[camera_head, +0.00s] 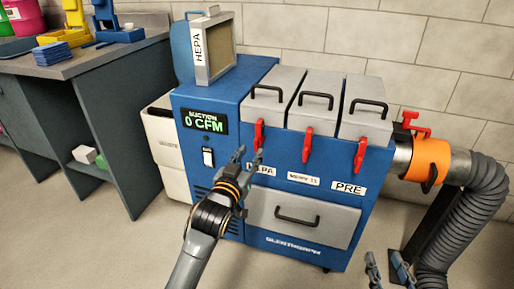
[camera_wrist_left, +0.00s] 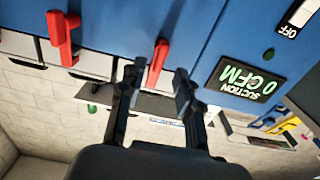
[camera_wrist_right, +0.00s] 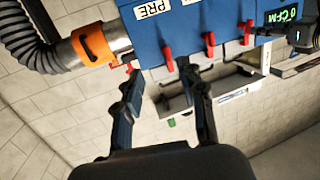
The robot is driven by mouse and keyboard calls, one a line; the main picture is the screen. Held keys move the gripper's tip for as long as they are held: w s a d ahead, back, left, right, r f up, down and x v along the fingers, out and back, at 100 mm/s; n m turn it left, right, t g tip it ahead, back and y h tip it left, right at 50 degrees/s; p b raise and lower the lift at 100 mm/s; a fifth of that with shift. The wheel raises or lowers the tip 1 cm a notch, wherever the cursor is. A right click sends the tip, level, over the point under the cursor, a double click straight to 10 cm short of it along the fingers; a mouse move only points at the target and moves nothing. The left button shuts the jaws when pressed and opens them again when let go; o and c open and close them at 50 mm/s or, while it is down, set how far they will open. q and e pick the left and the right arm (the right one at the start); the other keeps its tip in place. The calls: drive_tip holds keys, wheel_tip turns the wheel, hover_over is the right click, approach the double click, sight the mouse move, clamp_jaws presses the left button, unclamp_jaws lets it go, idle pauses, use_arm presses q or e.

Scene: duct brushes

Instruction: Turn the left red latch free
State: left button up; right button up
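The left red latch (camera_head: 259,134) hangs on the front of the blue suction machine (camera_head: 215,97), above the HEPA label, its handle pointing down. My left gripper (camera_head: 249,156) is open and empty just below and left of that latch. In the left wrist view the latch (camera_wrist_left: 157,62) appears between the two open fingers (camera_wrist_left: 156,78); contact is not visible. The middle red latch (camera_head: 307,144) and right red latch (camera_head: 360,155) also hang downward. My right gripper (camera_head: 386,264) is open and empty, low at the right, away from the latches.
An orange collar (camera_head: 431,158) with a red clamp joins the grey hose (camera_head: 478,205) at the machine's right. A HEPA filter (camera_head: 213,50) stands on top. A workbench (camera_head: 85,62) is at left. A drawer (camera_head: 300,216) lies below the latches.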

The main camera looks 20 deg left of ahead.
sight(255, 146)
use_arm(q)
drive_tip(key=w+b, duration=0.1)
drive_tip(key=w, duration=0.4)
drive_tip(key=shift+d, duration=0.1)
drive_tip(key=shift+w, duration=0.45)
use_arm(e)
wheel_tip(255, 146, up, 7)
drive_tip(key=a+t+y, duration=0.1)
drive_tip(key=t, duration=0.3)
use_arm(q)
clamp_jaws()
